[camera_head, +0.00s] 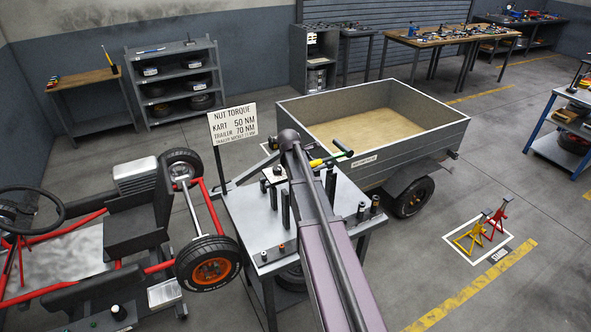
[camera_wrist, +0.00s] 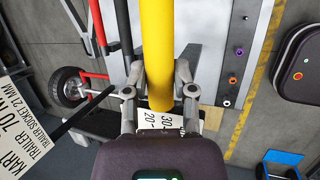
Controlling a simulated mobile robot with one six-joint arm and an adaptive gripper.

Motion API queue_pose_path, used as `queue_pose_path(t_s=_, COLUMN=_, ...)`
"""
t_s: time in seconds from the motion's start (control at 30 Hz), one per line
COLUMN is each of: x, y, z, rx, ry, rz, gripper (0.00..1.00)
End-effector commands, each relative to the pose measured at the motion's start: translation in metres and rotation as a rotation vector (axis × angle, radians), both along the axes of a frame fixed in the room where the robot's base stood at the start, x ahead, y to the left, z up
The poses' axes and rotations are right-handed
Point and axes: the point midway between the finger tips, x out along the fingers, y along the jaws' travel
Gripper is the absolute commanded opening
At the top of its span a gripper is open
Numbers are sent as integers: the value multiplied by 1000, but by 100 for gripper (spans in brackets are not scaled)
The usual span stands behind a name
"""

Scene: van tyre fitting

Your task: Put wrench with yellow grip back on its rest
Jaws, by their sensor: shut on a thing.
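In the wrist view my gripper (camera_wrist: 160,88) is shut on the yellow grip (camera_wrist: 157,45) of a wrench, with one finger on each side. The grip runs upward out of that view, so the wrench's far end is not seen there. In the head view a bit of yellow (camera_head: 316,162) shows beside my arm, which hides my gripper and most of the wrench. Dark upright posts (camera_head: 285,210) stand on the grey bench (camera_head: 245,222); I cannot tell which is this wrench's rest. A green handle (camera_head: 342,152) shows right of the yellow.
A nut torque sign (camera_head: 233,124) stands on a pole at the bench's left. Several sockets (camera_head: 361,210) stand along the bench's right. The kart wheel (camera_head: 207,264) is close on the left, and the trailer (camera_head: 372,120) is behind.

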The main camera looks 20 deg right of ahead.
Motion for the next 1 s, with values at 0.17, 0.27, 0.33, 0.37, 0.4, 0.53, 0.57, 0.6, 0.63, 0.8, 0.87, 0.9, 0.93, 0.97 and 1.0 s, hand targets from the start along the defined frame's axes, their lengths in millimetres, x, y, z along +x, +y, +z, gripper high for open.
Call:
queue_pose_path(t_s=0.17, x=0, y=-1, z=-14, rx=-2, ry=-1, rz=0, gripper=0)
queue_pose_path(t_s=0.27, x=0, y=-1, z=-20, rx=-2, ry=-1, rz=0, gripper=0)
queue_pose_path(t_s=0.33, x=0, y=-1, z=-24, rx=-2, ry=-1, rz=0, gripper=0)
queue_pose_path(t_s=0.37, x=0, y=-1, z=-26, rx=-2, ry=-1, rz=0, gripper=0)
queue_pose_path(t_s=0.4, x=0, y=-1, z=-28, rx=-2, ry=-1, rz=0, gripper=0)
queue_pose_path(t_s=0.53, x=0, y=-1, z=-34, rx=-2, ry=-1, rz=0, gripper=0)
queue_pose_path(t_s=0.57, x=0, y=-1, z=-36, rx=-2, ry=-1, rz=0, gripper=0)
queue_pose_path(t_s=0.6, x=0, y=-1, z=-37, rx=-2, ry=-1, rz=0, gripper=0)
queue_pose_path(t_s=0.63, x=0, y=-1, z=-38, rx=-2, ry=-1, rz=0, gripper=0)
queue_pose_path(t_s=0.8, x=0, y=-1, z=-41, rx=-2, ry=-1, rz=0, gripper=0)
queue_pose_path(t_s=0.87, x=0, y=-1, z=-41, rx=-2, ry=-1, rz=0, gripper=0)
queue_pose_path(t_s=0.9, x=0, y=-1, z=-42, rx=-2, ry=-1, rz=0, gripper=0)
queue_pose_path(t_s=0.93, x=0, y=-1, z=-42, rx=-2, ry=-1, rz=0, gripper=0)
queue_pose_path(t_s=0.97, x=0, y=-1, z=-42, rx=-2, ry=-1, rz=0, gripper=0)
queue_pose_path(t_s=1.0, x=0, y=-1, z=-41, rx=-2, ry=-1, rz=0, gripper=0)
